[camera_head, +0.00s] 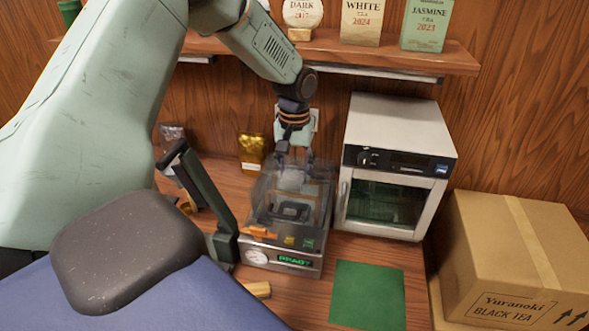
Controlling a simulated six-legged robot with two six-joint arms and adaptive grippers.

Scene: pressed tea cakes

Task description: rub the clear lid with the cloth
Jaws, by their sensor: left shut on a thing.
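The clear lid (262,190) is a see-through cover on a metal machine (282,259) with a round gauge and a green-lit display. Dark parts inside the machine show through it. My left gripper (296,160) points down just above the lid's upper part, shut on a pale grey thing that looks like the cloth (291,180). The cloth appears to be at the lid's top, but I cannot tell whether it touches. The fingers partly hide the cloth. My right gripper is not in view.
A white oven (398,135) stands close right of the machine. A dark lever (205,190) rises at its left. A gold pouch (251,150) is behind. A green mat (367,294) lies in front of the oven, and a cardboard box (515,255) stands far right. A shelf (400,52) hangs above.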

